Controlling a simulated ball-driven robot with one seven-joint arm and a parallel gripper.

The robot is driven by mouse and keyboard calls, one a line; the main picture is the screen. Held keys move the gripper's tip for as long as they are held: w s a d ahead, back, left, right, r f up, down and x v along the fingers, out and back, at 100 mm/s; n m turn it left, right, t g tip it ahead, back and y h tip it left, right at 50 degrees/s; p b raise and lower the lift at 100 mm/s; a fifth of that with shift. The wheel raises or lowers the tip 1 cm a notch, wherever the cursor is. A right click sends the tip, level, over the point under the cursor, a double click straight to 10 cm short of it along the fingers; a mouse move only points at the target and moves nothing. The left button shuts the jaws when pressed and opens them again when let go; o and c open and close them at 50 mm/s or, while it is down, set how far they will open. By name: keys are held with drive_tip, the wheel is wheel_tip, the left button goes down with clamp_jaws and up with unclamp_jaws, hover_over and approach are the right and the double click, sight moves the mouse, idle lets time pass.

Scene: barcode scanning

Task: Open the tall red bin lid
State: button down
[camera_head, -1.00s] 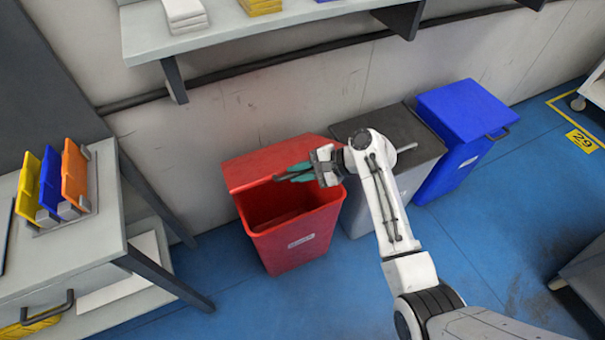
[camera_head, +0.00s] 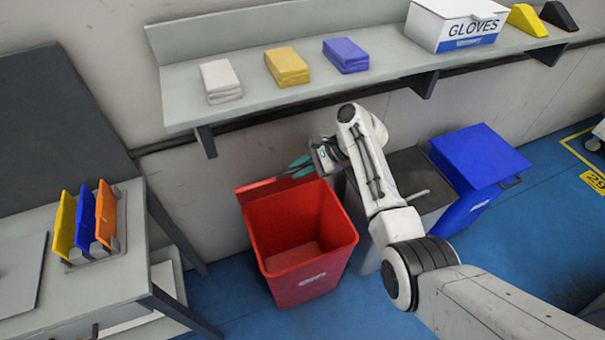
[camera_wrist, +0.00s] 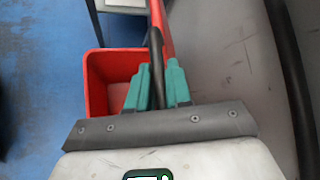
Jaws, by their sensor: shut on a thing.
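The red bin (camera_head: 300,270) stands on the blue floor against the wall, its mouth wide open and its inside empty as far as I see. Its red lid (camera_head: 262,190) is raised steeply at the back rim, seen almost edge-on. My gripper (camera_head: 297,168) is at the lid's upper edge, its teal fingers shut on a dark handle. In the wrist view the fingers (camera_wrist: 158,85) close around that dark handle (camera_wrist: 156,62), with the lid (camera_wrist: 161,18) edge-on beyond it and the bin (camera_wrist: 100,72) to the left.
A wall shelf (camera_head: 300,97) with folded cloths and a gloves box (camera_head: 455,25) hangs above my gripper. A grey-lidded bin (camera_head: 412,175) and a blue bin (camera_head: 478,160) stand to the right. A grey workbench (camera_head: 130,265) is at the left.

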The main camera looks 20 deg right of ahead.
drive_tip(key=shift+w, duration=0.15)
drive_tip(key=c, duration=1.2)
unclamp_jaws()
drive_tip(key=shift+o, duration=0.2)
drive_tip(key=shift+d+r, duration=0.1)
drive_tip(key=v, duration=1)
drive_tip(key=shift+d+r, duration=0.2)
drive_tip(key=shift+d, duration=0.1)
